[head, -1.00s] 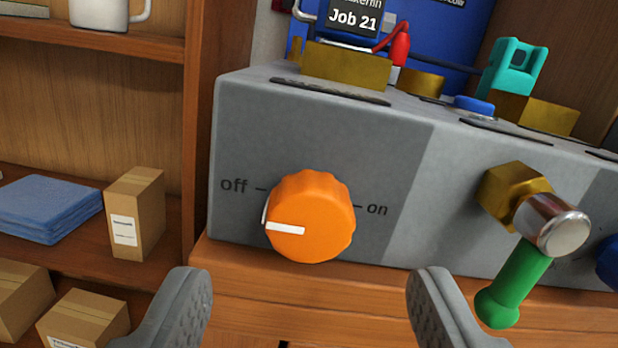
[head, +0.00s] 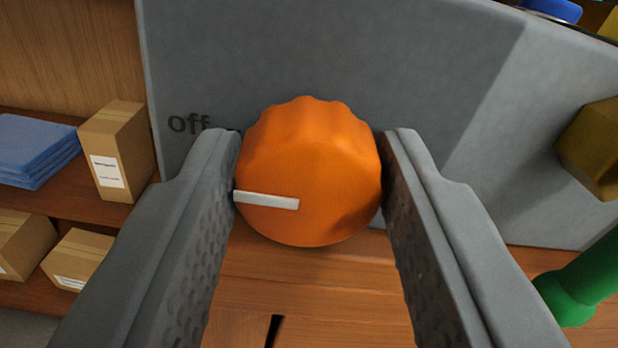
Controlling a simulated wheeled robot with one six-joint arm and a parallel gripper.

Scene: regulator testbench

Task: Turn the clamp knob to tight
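An orange scalloped knob (head: 311,165) with a white pointer line sits on the front of the grey panel. Its pointer points left, a little below the "off" label (head: 188,123). My gripper (head: 311,150) is around the knob, one grey finger at its left side and one at its right. Both fingers appear to touch the knob. The right finger hides the "on" label. No label reading "tight" shows in view.
The grey panel (head: 420,80) fills the top. A brass fitting (head: 597,150) and a green handle (head: 580,285) are close on the right. A shelf on the left holds cardboard boxes (head: 118,150) and folded blue cloth (head: 36,150).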

